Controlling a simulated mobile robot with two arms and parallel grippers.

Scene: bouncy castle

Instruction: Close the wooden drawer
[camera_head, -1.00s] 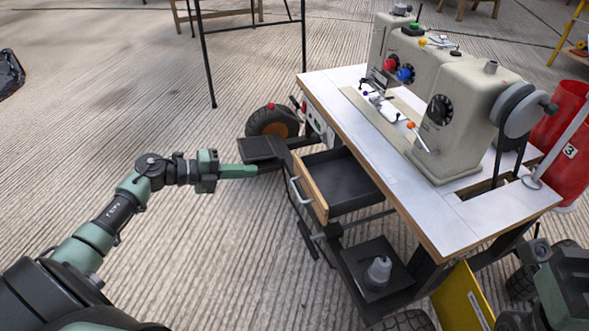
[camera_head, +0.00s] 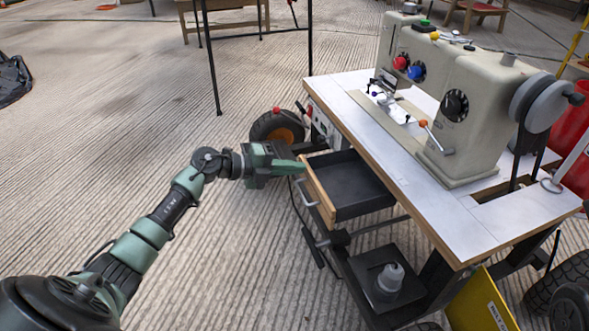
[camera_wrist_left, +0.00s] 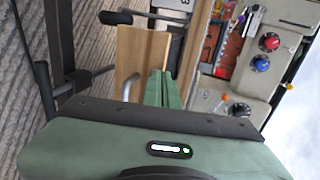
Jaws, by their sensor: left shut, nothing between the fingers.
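The wooden drawer has a light wood front (camera_head: 318,192) with a metal handle and a dark tray (camera_head: 352,184) behind it. It stands pulled out from under the white sewing table (camera_head: 455,221), with its inside visible. My left gripper (camera_head: 298,167) is shut and empty, with its green fingertips at the far end of the drawer front. In the left wrist view the shut fingers (camera_wrist_left: 160,88) point at the wooden front (camera_wrist_left: 141,52), beside the handle (camera_wrist_left: 128,88). I cannot tell whether they touch it. My right gripper is not in view.
A beige sewing machine (camera_head: 470,110) stands on the table. Below the drawer, a shelf holds a pale cone-shaped item (camera_head: 390,278). A wheel (camera_head: 277,128) is behind the gripper.

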